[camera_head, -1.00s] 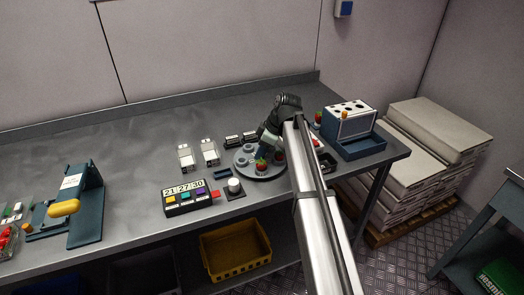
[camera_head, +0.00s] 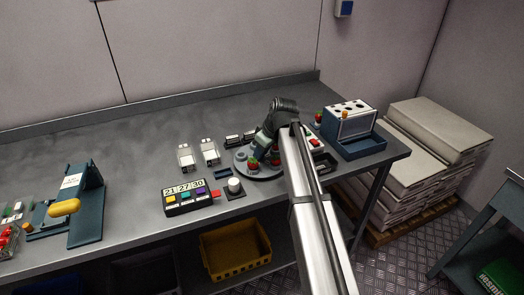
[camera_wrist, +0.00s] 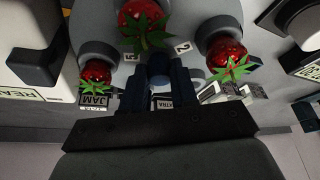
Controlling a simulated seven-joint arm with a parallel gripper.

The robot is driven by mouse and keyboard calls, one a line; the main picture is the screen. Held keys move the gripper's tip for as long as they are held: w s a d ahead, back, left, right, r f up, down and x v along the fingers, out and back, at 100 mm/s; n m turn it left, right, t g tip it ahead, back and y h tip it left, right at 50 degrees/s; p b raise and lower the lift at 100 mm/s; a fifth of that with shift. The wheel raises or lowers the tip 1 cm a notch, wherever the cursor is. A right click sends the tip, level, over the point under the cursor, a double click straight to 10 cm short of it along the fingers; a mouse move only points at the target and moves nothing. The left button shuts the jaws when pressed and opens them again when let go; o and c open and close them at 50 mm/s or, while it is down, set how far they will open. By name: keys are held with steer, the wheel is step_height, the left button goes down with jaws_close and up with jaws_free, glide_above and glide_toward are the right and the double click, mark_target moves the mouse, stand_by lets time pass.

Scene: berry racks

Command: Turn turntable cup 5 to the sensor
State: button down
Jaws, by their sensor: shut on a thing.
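The turntable (camera_head: 243,172) is a grey disc on the bench. In the wrist view its top (camera_wrist: 185,20) carries round cups with red, green-leaved berries: a middle berry (camera_wrist: 135,17), a right berry (camera_wrist: 227,52) and a left berry (camera_wrist: 95,73). A number 2 (camera_wrist: 183,47) is readable; the mark near the middle berry (camera_wrist: 128,57) may be a 5. My gripper (camera_wrist: 161,75) is shut on a dark blue peg (camera_wrist: 160,63) on the turntable. In the head view my arm hides part of the disc and the fingertips. I cannot tell which part is the sensor.
White-topped holders (camera_head: 209,151) stand behind. The bench middle-left is clear.

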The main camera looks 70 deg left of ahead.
steer(key=shift+m+t+y, duration=0.3)
steer(key=shift+m+t, duration=0.1)
steer(key=shift+m, duration=0.7)
steer(key=c, duration=0.9)
jaws_free()
steer(key=shift+o, duration=0.2)
steer(key=v, duration=1.3)
steer(key=shift+r, duration=0.4)
